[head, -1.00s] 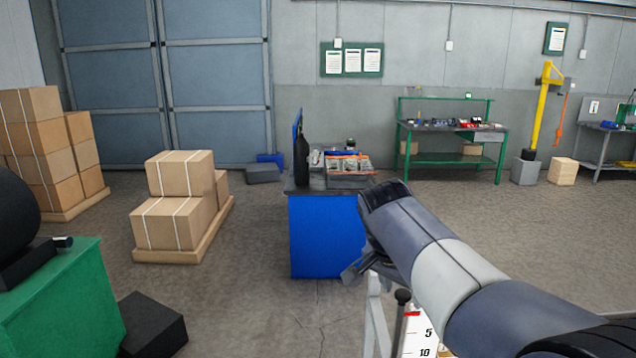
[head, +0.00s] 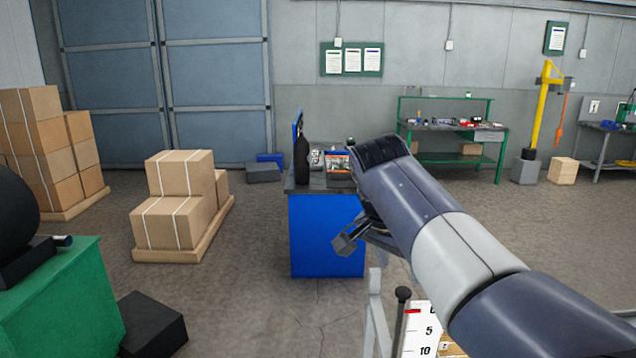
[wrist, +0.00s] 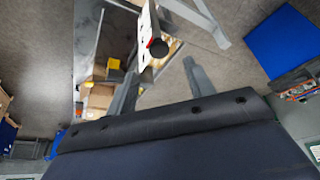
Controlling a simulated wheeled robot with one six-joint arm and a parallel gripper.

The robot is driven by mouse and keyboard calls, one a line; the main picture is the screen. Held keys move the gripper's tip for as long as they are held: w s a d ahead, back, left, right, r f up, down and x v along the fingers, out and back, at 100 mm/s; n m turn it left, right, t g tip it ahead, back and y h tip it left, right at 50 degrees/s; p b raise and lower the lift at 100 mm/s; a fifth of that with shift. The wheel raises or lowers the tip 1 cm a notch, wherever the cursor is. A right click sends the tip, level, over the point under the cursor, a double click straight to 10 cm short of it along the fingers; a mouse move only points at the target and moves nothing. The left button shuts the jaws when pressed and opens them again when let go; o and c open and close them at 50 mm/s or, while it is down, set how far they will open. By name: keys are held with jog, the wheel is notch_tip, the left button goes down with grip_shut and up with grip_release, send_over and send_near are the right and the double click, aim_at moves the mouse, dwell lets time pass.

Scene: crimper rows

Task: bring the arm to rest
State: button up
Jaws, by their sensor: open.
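My arm reaches in from the lower right in the head view. My gripper (head: 346,243) hangs below the arm's end, in front of the blue cabinet (head: 325,235). In the wrist view my gripper (wrist: 157,82) shows two grey fingers set well apart, with nothing between them. The gripper is open and empty. A white scale board (head: 420,330) with a red mark and numbers stands below the arm in the head view. Beside it is a black knob (head: 402,294), which also shows beyond the fingers in the wrist view (wrist: 159,47).
A grey rail (head: 376,310) stands below the gripper. Boxes on a pallet (head: 180,257) are on the floor to the left. A green cabinet (head: 60,305) is at the lower left. A green workbench (head: 455,158) stands at the back. The floor between pallet and cabinet is clear.

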send_over(398, 316)
notch_tip(398, 316, down, 5)
jog(key=shift+s+r+p, duration=0.1)
jog(key=shift+p, duration=0.3)
notch_tip(398, 316, down, 8)
jog(key=b, duration=0.3)
jog(key=shift+f, duration=0.2)
